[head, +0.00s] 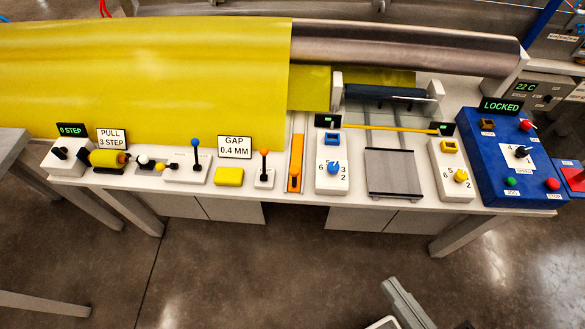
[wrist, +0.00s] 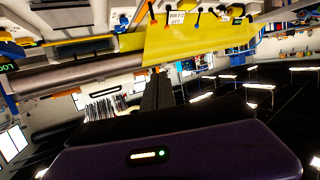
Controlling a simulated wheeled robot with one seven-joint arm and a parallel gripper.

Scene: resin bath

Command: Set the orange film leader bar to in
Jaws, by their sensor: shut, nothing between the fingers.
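The orange bar (head: 294,178) lies in a narrow upright-looking track on the white bench, between the GAP sign and the white dial box with the blue knob. Its near end is close to the bench's front edge, and a paler orange strip runs behind it toward the yellow film (head: 150,75). My gripper (wrist: 154,92) shows in the wrist view as dark fingers closed together with nothing between them. It is away from the bench. The wrist view is upside down, and I cannot pick out the orange bar there for certain.
A lever with an orange ball (head: 264,155) stands left of the bar, and a box with a blue knob (head: 333,168) stands right of it. A grey plate (head: 393,172) and a blue panel reading LOCKED (head: 477,165) lie further right.

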